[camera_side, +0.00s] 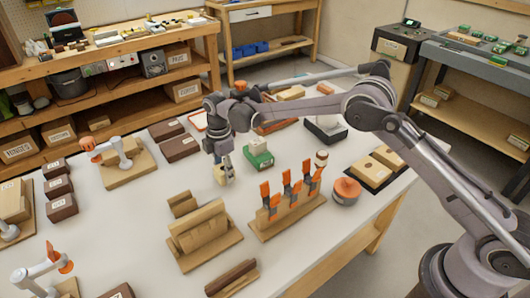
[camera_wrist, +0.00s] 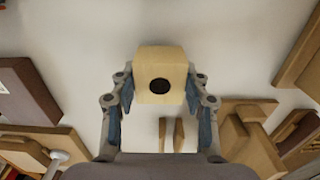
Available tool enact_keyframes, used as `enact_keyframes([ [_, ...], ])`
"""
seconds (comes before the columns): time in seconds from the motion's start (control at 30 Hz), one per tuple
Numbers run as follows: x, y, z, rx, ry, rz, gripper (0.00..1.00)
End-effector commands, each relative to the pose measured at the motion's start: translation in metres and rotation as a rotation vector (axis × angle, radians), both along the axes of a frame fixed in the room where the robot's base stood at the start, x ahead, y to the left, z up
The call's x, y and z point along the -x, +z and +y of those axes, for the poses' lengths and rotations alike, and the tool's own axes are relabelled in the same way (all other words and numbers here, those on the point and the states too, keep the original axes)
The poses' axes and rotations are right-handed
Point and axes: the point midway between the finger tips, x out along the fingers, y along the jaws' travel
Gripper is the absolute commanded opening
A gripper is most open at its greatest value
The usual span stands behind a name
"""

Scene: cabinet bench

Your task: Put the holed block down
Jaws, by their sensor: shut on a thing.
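The holed block (camera_wrist: 161,62) is a pale wooden block with a dark round hole in its near face, in the upper middle of the wrist view. My gripper (camera_wrist: 160,90) is shut on it, with a finger at its left and right sides. In the side view my gripper (camera_side: 225,163) points down over the white table (camera_side: 150,226), and the block (camera_side: 219,175) shows low at its fingers, partly hidden by them. I cannot tell whether the block touches the table.
A green base with a pale block (camera_side: 258,153) stands close to the right of my gripper. A rack with orange clamps (camera_side: 288,216) and a grooved wooden block (camera_side: 204,235) stand nearer the camera. Dark boxes (camera_side: 179,147) lie behind. Bare white tabletop shows left of the gripper.

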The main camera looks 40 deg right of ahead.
Motion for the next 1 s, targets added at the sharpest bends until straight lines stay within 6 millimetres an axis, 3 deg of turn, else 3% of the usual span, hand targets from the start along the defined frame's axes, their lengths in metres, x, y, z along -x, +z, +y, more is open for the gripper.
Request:
enact_keyframes([
  [0.1,0.0,-0.01,0.0,0.0,0.0,0.0,0.15],
  [0.47,0.0,-0.013,0.0,0.0,0.0,0.0,0.15],
  [0.5,0.0,-0.013,0.0,0.0,0.0,0.0,0.58],
  [0.53,0.0,-0.013,0.0,0.0,0.0,0.0,0.66],
  [1.0,0.0,-0.003,0.0,0.0,0.0,0.0,0.69],
])
